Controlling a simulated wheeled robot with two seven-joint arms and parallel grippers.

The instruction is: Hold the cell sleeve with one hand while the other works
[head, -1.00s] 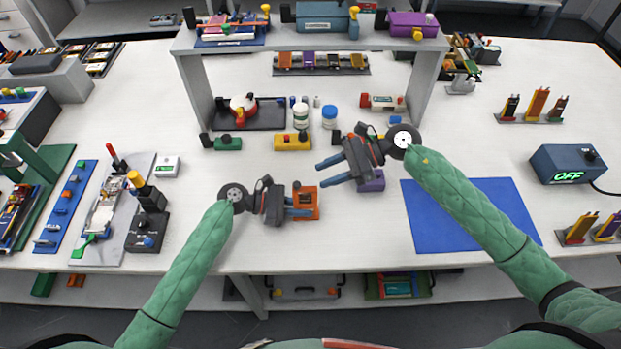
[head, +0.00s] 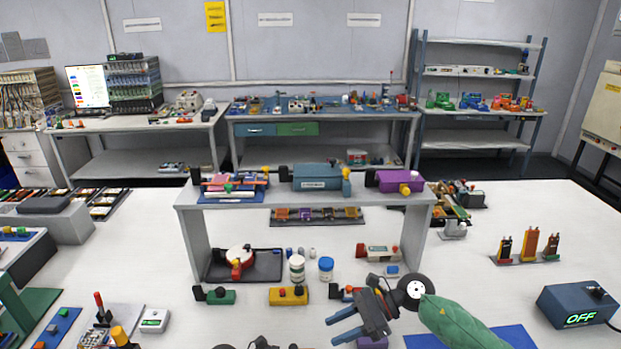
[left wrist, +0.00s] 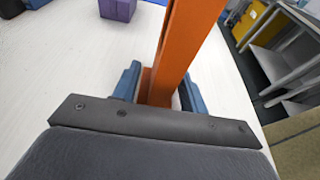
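An orange piece, which looks like the cell sleeve (left wrist: 180,50), rises between the blue fingers of my left gripper (left wrist: 158,92) in the left wrist view. The fingers close on it from both sides and seem to touch it. In the head view only a dark bit of my left gripper shows at the bottom edge, and the sleeve is out of frame. My right gripper (head: 334,328) is open and empty, its blue fingers apart and pointing left. A purple block (head: 372,342) is partly hidden below it; a purple block also shows in the left wrist view (left wrist: 117,9).
A grey raised shelf (head: 300,198) with devices on it spans the table behind my grippers. Under and before it are a dark tray (head: 270,270), white jars (head: 297,268) and a yellow box (head: 288,296). A blue mat (head: 425,342) and an OFF-display box (head: 578,304) lie right.

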